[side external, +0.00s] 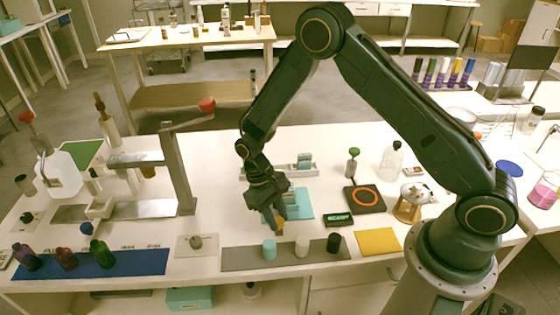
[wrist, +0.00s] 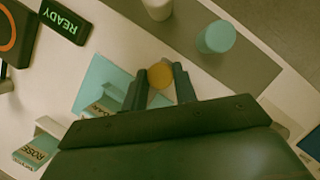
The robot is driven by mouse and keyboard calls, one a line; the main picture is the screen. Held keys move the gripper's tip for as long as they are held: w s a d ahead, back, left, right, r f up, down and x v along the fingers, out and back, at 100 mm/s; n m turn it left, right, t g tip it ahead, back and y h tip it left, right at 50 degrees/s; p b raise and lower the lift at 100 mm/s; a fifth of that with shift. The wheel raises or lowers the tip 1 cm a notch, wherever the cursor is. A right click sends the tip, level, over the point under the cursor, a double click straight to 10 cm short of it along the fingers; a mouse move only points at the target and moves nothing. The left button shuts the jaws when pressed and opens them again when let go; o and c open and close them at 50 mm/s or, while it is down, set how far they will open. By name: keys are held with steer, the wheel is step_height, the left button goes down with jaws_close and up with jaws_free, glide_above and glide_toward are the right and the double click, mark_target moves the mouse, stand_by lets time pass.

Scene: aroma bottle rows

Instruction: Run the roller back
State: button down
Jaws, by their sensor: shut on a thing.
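My gripper (side external: 274,217) points down over the front edge of a teal pad (side external: 304,204), behind the grey strip. In the wrist view my gripper (wrist: 159,80) has its two fingers on either side of a round amber piece (wrist: 161,74) and is shut on it. The amber piece also shows in the side view (side external: 279,223), just under the fingers. I cannot tell whether it is the roller or a part of it. The teal pad also shows in the wrist view (wrist: 97,80), with a pale teal block (wrist: 111,97) partly hidden by my gripper.
A READY display (side external: 338,220) and a ringed black plate (side external: 350,201) stand right. A lever press (side external: 175,170) stands left. Bottles stand on a blue mat (side external: 140,262).

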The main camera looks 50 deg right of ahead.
steer(key=shift+w+a, duration=0.55)
steer(key=shift+w, duration=0.1)
steer(key=c, duration=1.1)
jaws_free()
steer(key=shift+r, duration=0.1)
steer(key=v, duration=1.3)
steer(key=shift+r, duration=0.3)
steer(key=shift+r, duration=0.1)
